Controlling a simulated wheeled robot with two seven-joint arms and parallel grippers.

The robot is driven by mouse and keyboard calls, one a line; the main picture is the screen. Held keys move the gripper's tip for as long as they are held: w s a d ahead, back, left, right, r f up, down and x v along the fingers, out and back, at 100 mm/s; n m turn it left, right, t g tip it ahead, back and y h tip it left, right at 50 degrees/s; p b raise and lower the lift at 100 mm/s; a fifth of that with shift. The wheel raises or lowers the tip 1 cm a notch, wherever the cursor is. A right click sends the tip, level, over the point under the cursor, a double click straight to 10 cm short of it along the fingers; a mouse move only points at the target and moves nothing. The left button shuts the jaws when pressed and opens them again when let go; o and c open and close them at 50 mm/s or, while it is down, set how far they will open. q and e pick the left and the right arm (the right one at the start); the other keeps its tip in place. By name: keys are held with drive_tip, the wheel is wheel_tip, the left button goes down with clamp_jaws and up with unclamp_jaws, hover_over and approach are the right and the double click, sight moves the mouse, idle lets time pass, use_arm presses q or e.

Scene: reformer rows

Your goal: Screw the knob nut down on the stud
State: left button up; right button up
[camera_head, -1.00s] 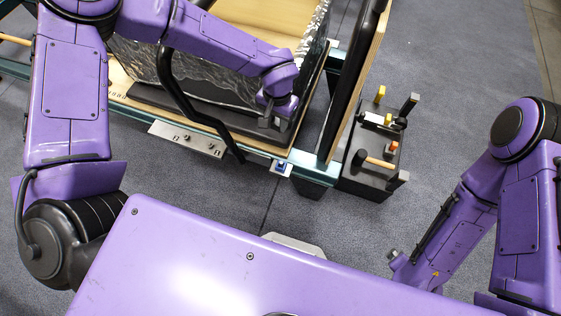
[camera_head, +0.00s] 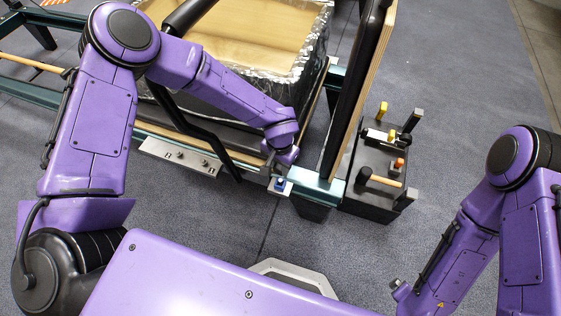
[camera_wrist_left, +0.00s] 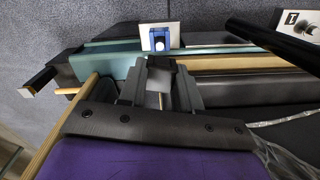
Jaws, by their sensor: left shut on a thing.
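My left gripper (camera_head: 272,168) is low over the near right corner of the reformer frame, close to a small blue fitting on a white plate (camera_head: 281,185). In the left wrist view the gripper (camera_wrist_left: 160,80) is shut on a small dark thing (camera_wrist_left: 160,64) between its fingers, which looks like the knob nut. The blue fitting (camera_wrist_left: 158,38) is just beyond the fingertips, apart from them. I cannot make out the stud; the fingers and wrist cover that spot. My right arm shows at the right, but its gripper is not clearly seen.
A foil-edged box (camera_head: 235,30) stands on the frame. A black bar (camera_head: 180,120) slants down left of the gripper. A metal strip with small fittings (camera_head: 180,156) lies along the near rail. An upright padded board (camera_head: 355,90) and a black tool caddy (camera_head: 370,200) stand right.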

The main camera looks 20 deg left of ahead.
use_arm(q)
drive_tip(key=shift+f+b, duration=1.85)
drive_tip(key=shift+f, duration=2.4)
drive_tip(key=o, duration=1.1)
wheel_tip(320, 180, up, 11)
drive_tip(key=p, duration=0.3)
wheel_tip(320, 180, up, 7)
drive_tip(key=p, duration=1)
hover_over(280, 180)
drive_tip(key=shift+f, duration=0.1)
drive_tip(key=shift+f+b, duration=0.15)
drive_tip(key=shift+b, duration=0.25)
